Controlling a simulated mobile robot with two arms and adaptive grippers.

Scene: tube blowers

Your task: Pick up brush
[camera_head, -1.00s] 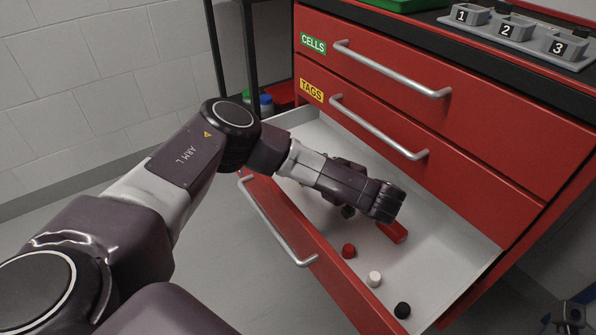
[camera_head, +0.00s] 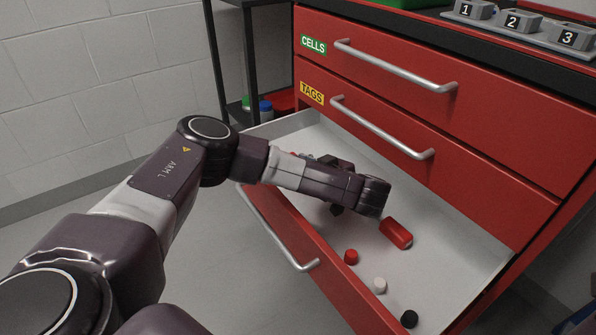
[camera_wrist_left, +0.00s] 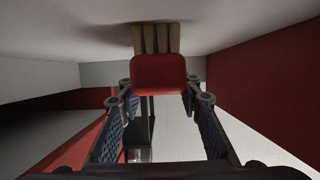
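The brush (camera_wrist_left: 158,75) is in the left wrist view, with a red body and tan bristles, just beyond and between my left fingertips. A gap shows on each side of it. My left gripper (camera_wrist_left: 159,98) is open, with its fingers apart. In the head view, my left arm reaches over the open bottom drawer (camera_head: 452,243), and its wrist hides most of the gripper. A small red patch shows behind the wrist there; I cannot tell for sure whether it is the brush.
A red cylinder (camera_head: 396,233) lies in the drawer right of my wrist. A red cap (camera_head: 351,257), a white cap (camera_head: 379,286) and a dark cap (camera_head: 409,318) sit in front of it. The closed TAGS drawer's handle (camera_head: 382,128) juts out above.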

